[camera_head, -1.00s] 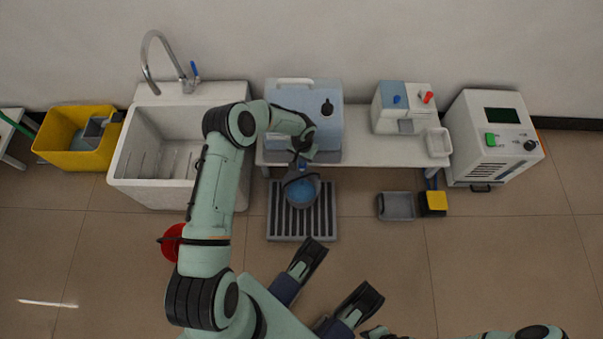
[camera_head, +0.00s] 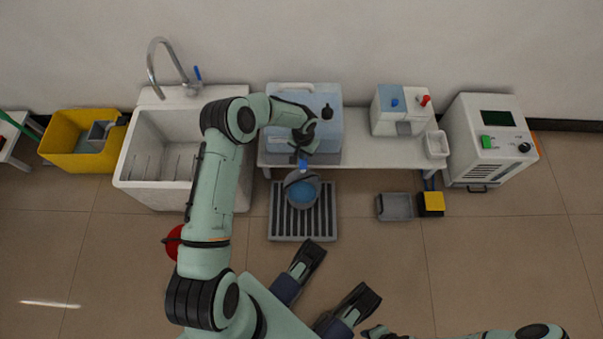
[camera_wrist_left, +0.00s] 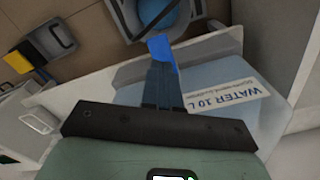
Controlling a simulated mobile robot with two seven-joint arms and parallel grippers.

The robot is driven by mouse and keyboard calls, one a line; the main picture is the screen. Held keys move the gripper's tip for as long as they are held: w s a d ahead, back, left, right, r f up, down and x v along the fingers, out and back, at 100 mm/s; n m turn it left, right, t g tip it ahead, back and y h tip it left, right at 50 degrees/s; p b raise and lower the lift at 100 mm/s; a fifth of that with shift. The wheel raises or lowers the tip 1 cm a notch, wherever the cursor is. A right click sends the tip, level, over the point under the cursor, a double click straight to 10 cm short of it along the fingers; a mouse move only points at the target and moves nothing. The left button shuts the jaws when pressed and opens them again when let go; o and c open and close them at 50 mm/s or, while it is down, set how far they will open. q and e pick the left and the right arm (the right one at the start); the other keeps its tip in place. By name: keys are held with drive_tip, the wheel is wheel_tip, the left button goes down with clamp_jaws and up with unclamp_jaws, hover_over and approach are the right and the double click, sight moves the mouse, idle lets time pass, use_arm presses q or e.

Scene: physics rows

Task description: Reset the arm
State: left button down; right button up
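My left arm comes in from the left in the head view. Its gripper (camera_head: 303,152) is at the front of the blue water container (camera_head: 315,108), just behind a grey bucket (camera_head: 287,182) with blue contents. In the left wrist view the dark fingers (camera_wrist_left: 163,85) look close together, pointing at a bright blue grip (camera_wrist_left: 161,50) by the bucket (camera_wrist_left: 122,18). Whether they hold that grip cannot be told. The bucket appears over a dark slatted tray (camera_head: 272,230).
A white bench (camera_head: 380,152) bears the container, a small dispenser (camera_head: 404,108) and a white tray (camera_head: 437,144). A sink (camera_head: 133,170) and yellow bin (camera_head: 75,158) stand left, a white machine (camera_head: 470,130) right. A grey tray (camera_head: 395,207) and yellow-topped block (camera_head: 431,202) lie on the floor.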

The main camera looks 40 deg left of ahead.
use_arm(q)
drive_tip(key=shift+r, duration=0.9)
